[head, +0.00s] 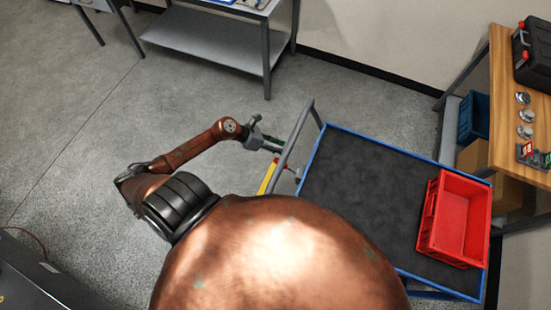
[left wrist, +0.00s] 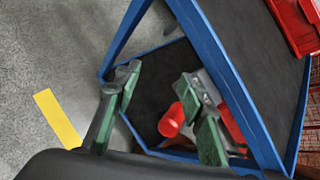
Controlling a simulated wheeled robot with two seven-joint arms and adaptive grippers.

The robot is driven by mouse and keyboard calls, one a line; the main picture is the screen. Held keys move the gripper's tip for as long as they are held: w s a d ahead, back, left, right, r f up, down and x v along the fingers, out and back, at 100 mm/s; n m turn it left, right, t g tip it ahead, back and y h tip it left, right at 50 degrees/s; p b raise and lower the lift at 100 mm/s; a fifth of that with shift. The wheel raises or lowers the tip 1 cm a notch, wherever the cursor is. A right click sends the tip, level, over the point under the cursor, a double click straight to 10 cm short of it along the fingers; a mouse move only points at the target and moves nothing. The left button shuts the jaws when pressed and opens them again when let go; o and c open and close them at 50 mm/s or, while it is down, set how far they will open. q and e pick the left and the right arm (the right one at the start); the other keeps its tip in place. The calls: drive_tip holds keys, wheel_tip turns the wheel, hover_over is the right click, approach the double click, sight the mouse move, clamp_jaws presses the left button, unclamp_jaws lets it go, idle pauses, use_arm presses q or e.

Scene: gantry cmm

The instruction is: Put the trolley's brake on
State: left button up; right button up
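The trolley has a dark deck (head: 350,185), a blue rim and a grey push handle (head: 292,142) at its left end. My left gripper (head: 276,147) is beside this handle, partly hidden by it. In the left wrist view my left gripper (left wrist: 160,80) has its two green fingers spread apart. A red cylindrical knob (left wrist: 172,121), possibly the brake lever's end, shows between and beyond the fingers, by the trolley's blue frame (left wrist: 118,42). I cannot tell whether a finger touches it. The brake's setting is not clear. My right gripper is not in view.
A red crate (head: 455,218) sits on the trolley's right end. A wooden bench (head: 502,110) stands to the right, and a grey shelf table (head: 215,45) at the back. A yellow strip (left wrist: 57,117) lies near the trolley.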

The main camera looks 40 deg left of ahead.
sight(275, 159)
use_arm(q)
drive_tip(key=s+r+m+g, duration=0.1)
drive_tip(key=m, duration=0.1)
drive_tip(key=s+r+m+g+y, duration=0.1)
drive_tip(key=s+m, duration=0.1)
drive_tip(key=m, duration=0.1)
drive_tip(key=s+r+m+g, duration=0.1)
drive_tip(key=m, duration=0.2)
drive_tip(key=shift+s+d+r+y, duration=0.25)
drive_tip(key=shift+s+d+y, duration=0.05)
drive_tip(key=shift+d, duration=0.05)
drive_tip(key=f+m, duration=0.1)
drive_tip(key=f, duration=0.1)
drive_tip(key=f+m+y, duration=0.1)
drive_tip(key=f, duration=0.1)
drive_tip(key=f+m+g+p, duration=0.1)
drive_tip(key=f, duration=0.1)
drive_tip(key=shift+s+d+f+m+y, duration=0.1)
drive_tip(key=shift+s+d+m+y, duration=0.05)
drive_tip(key=shift+d+m+y, duration=0.25)
clamp_jaws()
